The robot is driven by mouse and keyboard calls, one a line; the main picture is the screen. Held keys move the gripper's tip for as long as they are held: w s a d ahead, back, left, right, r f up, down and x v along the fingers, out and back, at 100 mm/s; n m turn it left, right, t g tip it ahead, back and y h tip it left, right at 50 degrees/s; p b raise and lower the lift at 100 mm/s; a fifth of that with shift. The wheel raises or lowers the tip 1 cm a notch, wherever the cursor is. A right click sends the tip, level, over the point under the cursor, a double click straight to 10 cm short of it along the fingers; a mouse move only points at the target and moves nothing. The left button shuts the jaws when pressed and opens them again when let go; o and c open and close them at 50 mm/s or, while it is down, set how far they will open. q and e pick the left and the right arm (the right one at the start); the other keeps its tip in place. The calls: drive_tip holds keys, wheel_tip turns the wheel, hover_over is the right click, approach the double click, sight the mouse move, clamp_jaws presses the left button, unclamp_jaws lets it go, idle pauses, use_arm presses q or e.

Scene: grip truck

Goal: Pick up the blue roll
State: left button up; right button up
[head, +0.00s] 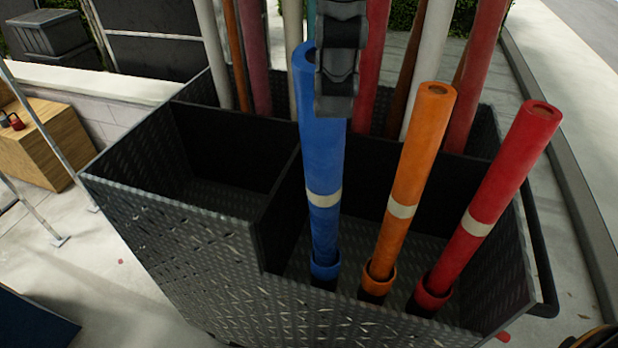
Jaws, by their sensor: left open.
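The blue roll (322,165) stands nearly upright, leaning slightly, in the front right compartment of a dark metal cart (180,262). It has a pale band below its middle and a blue collar near its foot. My left gripper (336,100) hangs from the top of the head view at the roll's upper end. It overlaps the right side of the roll's top in the picture. It is open, and the roll does not appear to be held. Whether the fingers touch the roll I cannot tell. My right gripper is not in view.
An orange roll (413,165) and a red roll (492,195) stand to the right in the same compartment. Several white, brown and red rolls stand behind. The front left compartment (235,150) is empty. A wooden box (45,145) sits at the left.

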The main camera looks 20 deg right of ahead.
sight(323, 140)
use_arm(q)
drive_tip(key=x, duration=0.3)
drive_tip(key=shift+d, duration=0.2)
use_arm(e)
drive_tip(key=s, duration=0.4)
use_arm(q)
drive_tip(key=w+f+p, duration=0.2)
drive_tip(key=shift+w+f, duration=0.15)
drive_tip(key=shift+f, duration=0.25)
drive_tip(key=shift+p+x, duration=0.3)
drive_tip(key=shift+x, duration=0.8)
drive_tip(key=shift+w+d+f, duration=0.15)
drive_tip(key=shift+f, duration=0.35)
drive_tip(key=shift+c, duration=0.4)
drive_tip(key=c, duration=0.7)
clamp_jaws()
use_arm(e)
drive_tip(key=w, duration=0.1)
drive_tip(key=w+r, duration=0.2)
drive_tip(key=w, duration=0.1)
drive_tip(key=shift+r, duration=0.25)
